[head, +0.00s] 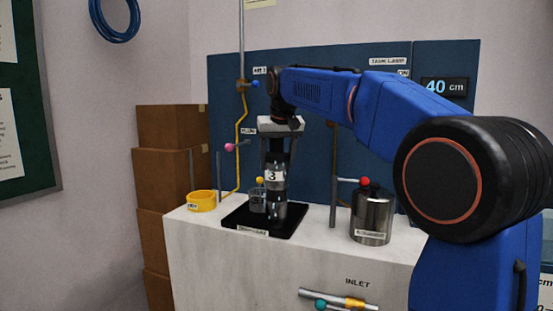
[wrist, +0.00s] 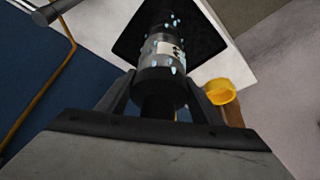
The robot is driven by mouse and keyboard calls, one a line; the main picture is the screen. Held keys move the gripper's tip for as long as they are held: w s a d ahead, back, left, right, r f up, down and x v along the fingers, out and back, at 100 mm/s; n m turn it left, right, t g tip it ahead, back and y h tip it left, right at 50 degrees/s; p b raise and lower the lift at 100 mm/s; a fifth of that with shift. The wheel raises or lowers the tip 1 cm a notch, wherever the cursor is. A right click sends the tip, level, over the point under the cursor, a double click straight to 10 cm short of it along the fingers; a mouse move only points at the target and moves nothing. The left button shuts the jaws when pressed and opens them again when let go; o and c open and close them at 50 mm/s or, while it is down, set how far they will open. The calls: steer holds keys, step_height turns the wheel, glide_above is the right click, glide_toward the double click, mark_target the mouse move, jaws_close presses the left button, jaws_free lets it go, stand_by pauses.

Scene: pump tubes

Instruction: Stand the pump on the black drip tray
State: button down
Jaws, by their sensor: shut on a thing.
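The pump (head: 275,182) is a dark and clear cylinder with a label "3". It is upright, and light droplets show on it in the wrist view (wrist: 163,48). My gripper (head: 277,157) points down and is shut on the pump's dark upper part, with a finger on each side in the wrist view (wrist: 160,88). The black drip tray (head: 240,222) lies on the white cabinet top, and it also shows in the wrist view (wrist: 206,45). The pump's lower end appears over the tray's front right part. I cannot tell whether it touches the tray.
A clear glass vessel (head: 257,201) stands by the pump, at the tray. A yellow dish (head: 201,200) is to the left. A metal flask (head: 371,217) and a red-knobbed post (head: 333,201) stand to the right. Yellow tubing (head: 240,135) runs up behind on the left.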

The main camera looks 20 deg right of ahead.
steer(key=c, duration=0.6)
jaws_free()
steer(key=shift+o, duration=0.2)
steer(key=v, duration=1.2)
steer(key=s+d+f, duration=0.3)
steer(key=s+f, duration=1.6)
steer(key=f, duration=0.1)
steer(key=s+d+f, duration=0.3)
steer(key=s+f, duration=1.6)
steer(key=f, duration=0.2)
steer(key=shift+d, duration=0.3)
steer(key=shift+f, duration=0.1)
